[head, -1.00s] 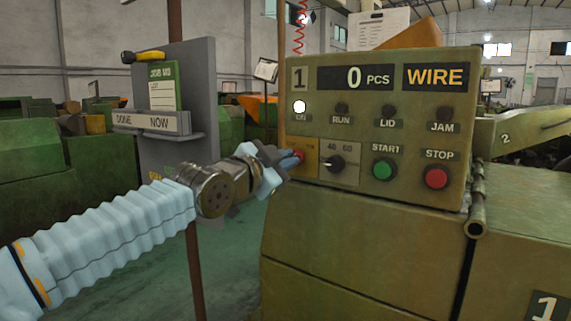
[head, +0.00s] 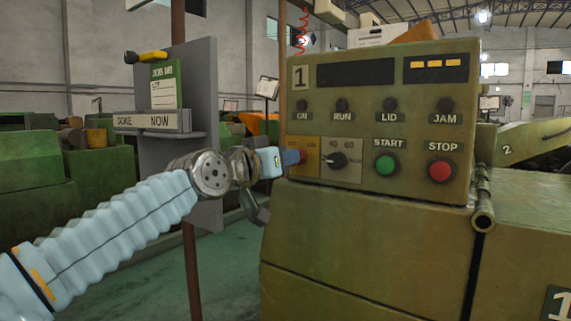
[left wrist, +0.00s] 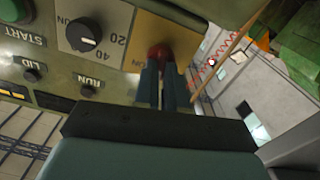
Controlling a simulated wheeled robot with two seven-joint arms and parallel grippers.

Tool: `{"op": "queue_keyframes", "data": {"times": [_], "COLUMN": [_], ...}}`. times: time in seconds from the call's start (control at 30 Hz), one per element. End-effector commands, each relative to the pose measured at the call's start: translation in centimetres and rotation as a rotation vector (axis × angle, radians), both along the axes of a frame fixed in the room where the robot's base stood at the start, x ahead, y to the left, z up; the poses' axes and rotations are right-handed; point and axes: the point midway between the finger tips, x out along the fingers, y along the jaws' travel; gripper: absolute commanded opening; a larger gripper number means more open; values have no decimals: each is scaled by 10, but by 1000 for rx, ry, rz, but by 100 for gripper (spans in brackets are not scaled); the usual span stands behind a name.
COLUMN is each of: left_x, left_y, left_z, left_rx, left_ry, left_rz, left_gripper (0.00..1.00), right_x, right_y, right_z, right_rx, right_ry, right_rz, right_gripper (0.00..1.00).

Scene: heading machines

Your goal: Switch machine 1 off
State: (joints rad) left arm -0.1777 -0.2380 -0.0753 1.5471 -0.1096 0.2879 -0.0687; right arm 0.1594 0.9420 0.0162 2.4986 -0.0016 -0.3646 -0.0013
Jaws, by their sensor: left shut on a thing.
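Machine 1's olive control panel (head: 375,95) faces me in the head view. Its count display (head: 355,73) is dark, and the small display (head: 436,64) at its right shows three orange dashes. The ON lamp (head: 301,105) is unlit. A red rotary switch (head: 302,156) sits on a yellow plate (head: 309,171) at the panel's lower left. My left gripper (head: 290,157) is shut on this switch. In the left wrist view both fingers (left wrist: 164,75) close around the red knob (left wrist: 157,50), partly hiding it. My right gripper is out of view.
The black speed knob (head: 337,160), green START button (head: 386,164) and red STOP button (head: 439,170) sit to the right of the switch. A grey job board (head: 200,80) on a post stands left of the panel, behind my left arm.

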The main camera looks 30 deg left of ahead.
Motion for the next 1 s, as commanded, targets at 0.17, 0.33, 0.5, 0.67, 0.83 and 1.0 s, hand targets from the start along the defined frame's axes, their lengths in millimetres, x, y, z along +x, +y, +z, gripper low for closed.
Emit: {"op": "queue_keyframes", "data": {"times": [0.17, 0.33, 0.5, 0.67, 0.83, 1.0], "left_x": [0, 1, 1, 1, 1, 1], "left_y": [1, 1, 2, 2, 1, 2], "left_z": [-3, -3, -2, -2, -3, -3], "left_rx": [-164, -312, -434, -519, -576, -602], "left_ry": [18, 31, 41, 46, 50, 53], "left_rz": [1, 2, 1, 1, 0, 0], "left_gripper": [0, 0, 0, 0, 0, 0], "right_x": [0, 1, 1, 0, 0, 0], "right_y": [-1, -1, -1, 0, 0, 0], "right_z": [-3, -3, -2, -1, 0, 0], "right_rx": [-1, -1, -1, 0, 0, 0], "right_ry": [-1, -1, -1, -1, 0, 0], "right_rz": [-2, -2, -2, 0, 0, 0], "right_gripper": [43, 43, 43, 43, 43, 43]}}
